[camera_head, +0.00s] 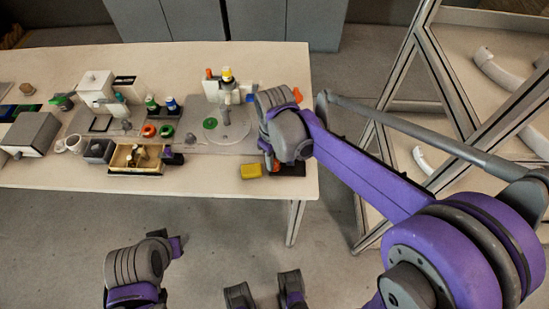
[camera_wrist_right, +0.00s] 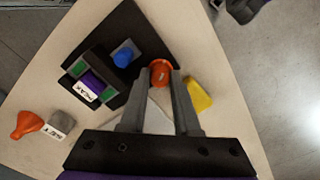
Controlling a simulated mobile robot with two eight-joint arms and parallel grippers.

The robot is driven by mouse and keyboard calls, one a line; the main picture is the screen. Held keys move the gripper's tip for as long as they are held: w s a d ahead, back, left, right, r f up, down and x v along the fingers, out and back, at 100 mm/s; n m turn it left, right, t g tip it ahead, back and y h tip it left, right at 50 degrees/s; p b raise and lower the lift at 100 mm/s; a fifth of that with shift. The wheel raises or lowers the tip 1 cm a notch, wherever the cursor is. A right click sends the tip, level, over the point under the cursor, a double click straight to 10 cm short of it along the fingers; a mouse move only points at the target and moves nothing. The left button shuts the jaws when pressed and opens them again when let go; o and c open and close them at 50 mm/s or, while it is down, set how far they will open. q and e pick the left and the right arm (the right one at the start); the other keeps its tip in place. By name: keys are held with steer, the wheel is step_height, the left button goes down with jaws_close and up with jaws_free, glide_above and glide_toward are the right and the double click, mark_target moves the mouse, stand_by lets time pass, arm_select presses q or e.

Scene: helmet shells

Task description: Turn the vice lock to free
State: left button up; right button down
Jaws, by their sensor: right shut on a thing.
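In the right wrist view, a black base plate (camera_wrist_right: 112,36) carries a vice with dark jaws and green pads (camera_wrist_right: 78,70). A purple piece with a white label (camera_wrist_right: 92,86) sits between the jaws. A blue knob (camera_wrist_right: 123,57) and a round orange-red knob (camera_wrist_right: 160,70) are beside the vice. My right gripper (camera_wrist_right: 162,78) is shut on the orange-red knob, which shows between its fingertips. In the head view the arm mostly hides the vice; only part of the black plate (camera_head: 293,170) shows.
A yellow block (camera_head: 251,171) lies just beside the plate; it shows in the wrist view (camera_wrist_right: 199,96). An orange funnel-like piece (camera_wrist_right: 27,124) and a grey labelled cube (camera_wrist_right: 62,122) are nearby. A wooden tray (camera_head: 120,160) and several fixtures fill the table's left.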

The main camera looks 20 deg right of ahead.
mark_target(275, 162)
steer(key=shift+n, duration=1)
steer(key=c, duration=0.6)
jaws_free()
steer(key=shift+c, duration=0.2)
step_height(275, 162, up, 11)
steer(key=p, duration=0.1)
steer(key=shift+f, duration=0.1)
steer(key=s+d+f+m+t+p, duration=0.1)
steer(key=s+d+m+t+p, duration=0.1)
steer(key=s, duration=0.5)
steer(key=s+d+f+m+t+p, duration=0.2)
steer(key=s+d+m+t+p, duration=0.1)
steer(key=s+m, duration=0.3)
steer(key=shift+s+d+m, duration=0.3)
steer(key=shift+s+d, duration=0.4)
steer(key=shift+d, duration=0.15)
